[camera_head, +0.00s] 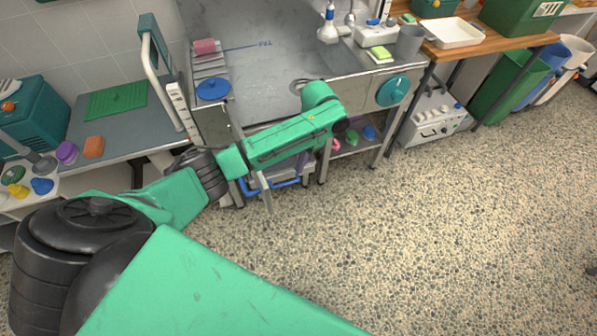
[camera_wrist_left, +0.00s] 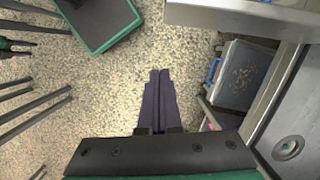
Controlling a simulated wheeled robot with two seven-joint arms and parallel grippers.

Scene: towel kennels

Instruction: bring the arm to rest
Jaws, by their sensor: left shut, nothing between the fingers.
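My left arm comes in from the left in the head view and reaches out in front of the steel bench (camera_head: 262,85). Its green forearm ends near the bench's front edge, and the fingers are not clear there. In the left wrist view my left gripper (camera_wrist_left: 160,74) has its two dark fingers together with nothing between them. Speckled floor (camera_wrist_left: 200,70) lies beyond the fingertips. The fingers appear apart from everything around them.
A blue-handled grey bin (camera_wrist_left: 238,75) sits under the bench, right of the fingers. A grey side table (camera_head: 110,125) with an orange block (camera_head: 94,147) stands left. A wooden table (camera_head: 480,42) and green bin (camera_head: 508,85) stand right.

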